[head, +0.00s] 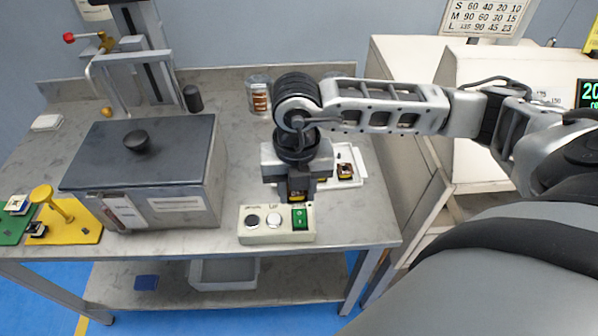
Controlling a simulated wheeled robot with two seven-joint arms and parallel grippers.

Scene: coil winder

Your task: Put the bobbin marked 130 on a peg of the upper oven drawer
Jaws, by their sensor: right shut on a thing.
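My right gripper (297,193) is shut on a small dark bobbin with yellow on it (297,182), just behind the control box. The gripper hides most of the bobbin, and I cannot read its mark. Another dark bobbin (345,171) sits in a white tray (359,157) to the right of the gripper. The white oven cabinet (490,70) stands at the right, with a green-digit display (591,94). My right arm crosses in front of it. I cannot make out the upper drawer's pegs. My left gripper is not in view.
A control box (277,236) with buttons and a green switch stands at the bench's front edge. A grey lidded box (175,190) fills the left. A yellow stand (62,213) is at the far left. A glass jar (258,95) stands behind the gripper.

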